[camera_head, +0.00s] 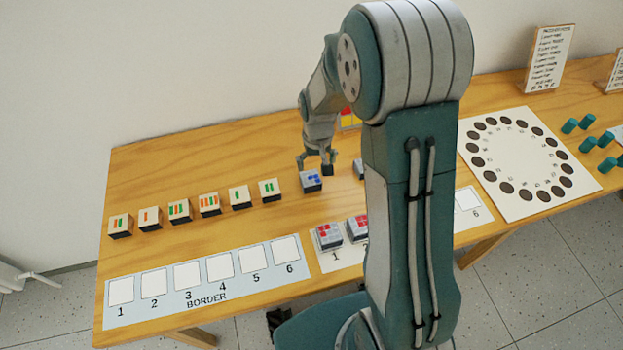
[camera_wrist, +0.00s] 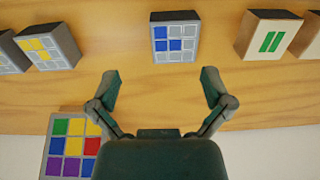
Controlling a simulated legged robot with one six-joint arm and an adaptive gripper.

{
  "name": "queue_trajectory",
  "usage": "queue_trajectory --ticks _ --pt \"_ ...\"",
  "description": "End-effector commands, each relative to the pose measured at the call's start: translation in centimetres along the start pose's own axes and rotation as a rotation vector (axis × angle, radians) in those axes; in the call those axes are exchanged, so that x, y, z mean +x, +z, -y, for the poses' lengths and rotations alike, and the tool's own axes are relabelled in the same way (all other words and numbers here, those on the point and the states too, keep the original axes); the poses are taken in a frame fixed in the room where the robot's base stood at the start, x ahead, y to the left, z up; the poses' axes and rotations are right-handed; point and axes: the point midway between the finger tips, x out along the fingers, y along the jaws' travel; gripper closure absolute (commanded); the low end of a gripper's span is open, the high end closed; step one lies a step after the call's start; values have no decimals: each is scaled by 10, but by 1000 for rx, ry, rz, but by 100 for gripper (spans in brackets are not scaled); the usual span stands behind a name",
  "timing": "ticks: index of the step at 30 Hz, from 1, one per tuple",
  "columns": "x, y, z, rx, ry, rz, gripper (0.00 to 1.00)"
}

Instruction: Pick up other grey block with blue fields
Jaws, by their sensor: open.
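A grey block with blue fields (camera_head: 311,183) sits on the wooden table, just in front of my gripper. In the wrist view the same block (camera_wrist: 174,40) lies beyond the open fingers, roughly centred between them and apart from both. My gripper (camera_head: 317,160) is above the table, pointing down, open and empty. Its two fingers also show spread apart in the wrist view (camera_wrist: 160,86). No second block with blue fields is visible; my arm hides part of the table.
Grey blocks with yellow fields (camera_wrist: 48,48) stand left in the wrist view; a green-barred block (camera_wrist: 270,38) stands right. Two red-field blocks (camera_head: 328,236) (camera_head: 358,228) lie on a numbered strip. A BORDER strip (camera_head: 205,304) has empty squares. A coloured grid (camera_wrist: 72,145) is near my gripper.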

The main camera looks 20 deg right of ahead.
Motion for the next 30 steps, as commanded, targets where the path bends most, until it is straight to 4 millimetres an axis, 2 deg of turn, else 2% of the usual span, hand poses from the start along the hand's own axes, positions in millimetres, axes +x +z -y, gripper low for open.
queue_trajectory --ticks 8,15,23,26,27,28,30 --pt "28 1 10 -5 8 3 0" --pt "61 2 7 -4 3 4 0" --pt "65 2 9 -3 5 2 0" --pt "64 1 9 -4 5 1 38" --pt "64 1 10 -4 6 0 56" --pt "64 1 10 -4 6 0 66" --pt "64 1 10 -4 6 1 72"
